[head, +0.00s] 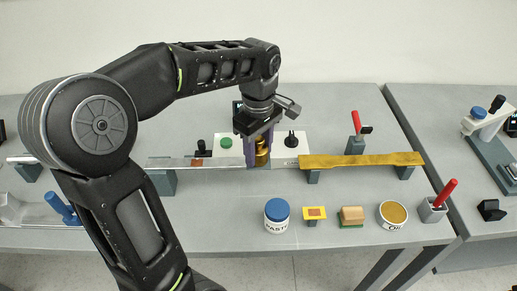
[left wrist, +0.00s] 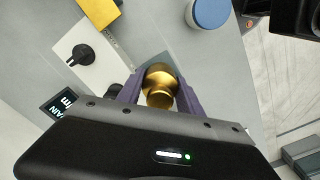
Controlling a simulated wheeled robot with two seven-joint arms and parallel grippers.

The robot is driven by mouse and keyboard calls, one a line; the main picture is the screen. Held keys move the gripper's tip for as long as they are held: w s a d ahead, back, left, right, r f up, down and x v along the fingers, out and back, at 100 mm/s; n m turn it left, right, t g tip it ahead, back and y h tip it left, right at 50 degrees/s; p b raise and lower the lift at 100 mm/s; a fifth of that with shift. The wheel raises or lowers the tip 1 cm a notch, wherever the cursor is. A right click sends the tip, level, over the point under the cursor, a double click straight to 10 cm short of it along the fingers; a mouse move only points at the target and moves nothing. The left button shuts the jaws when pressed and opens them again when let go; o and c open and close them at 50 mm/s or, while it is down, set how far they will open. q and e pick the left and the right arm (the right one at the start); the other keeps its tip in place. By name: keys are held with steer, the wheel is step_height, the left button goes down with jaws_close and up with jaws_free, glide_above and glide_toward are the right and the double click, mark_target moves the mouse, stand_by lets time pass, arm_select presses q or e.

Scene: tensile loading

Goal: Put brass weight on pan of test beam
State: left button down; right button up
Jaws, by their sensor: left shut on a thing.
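My left gripper (head: 258,160) reaches in from the left and points down at the middle of the bench. Its purple fingers are shut on the brass weight (head: 262,146), a shiny gold knobbed piece. In the left wrist view the weight (left wrist: 160,84) sits between the two fingers, with a grey-blue surface behind it. I cannot tell whether the weight touches anything below. The pan of the test beam cannot be made out; the arm and gripper cover part of that area. My right gripper is not in view.
A white panel (head: 291,139) with a black knob stands behind the gripper. A yellow bar (head: 362,160) on blocks lies right, a silver strip (head: 195,163) left. A blue-lidded jar (head: 277,218), a sponge (head: 352,215) and a tin (head: 392,214) line the front.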

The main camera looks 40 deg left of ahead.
mark_target(259, 139)
arm_select(q)
steer(key=c, duration=0.8)
jaws_free()
steer(key=shift+f, duration=0.1)
steer(key=shift+o, duration=0.2)
steer(key=shift+r, duration=0.25)
step_height(259, 139, up, 7)
steer(key=shift+f, duration=0.2)
step_height(259, 139, up, 5)
steer(key=p, duration=0.5)
steer(key=shift+r+p, duration=0.15)
steer(key=shift+p, duration=0.2)
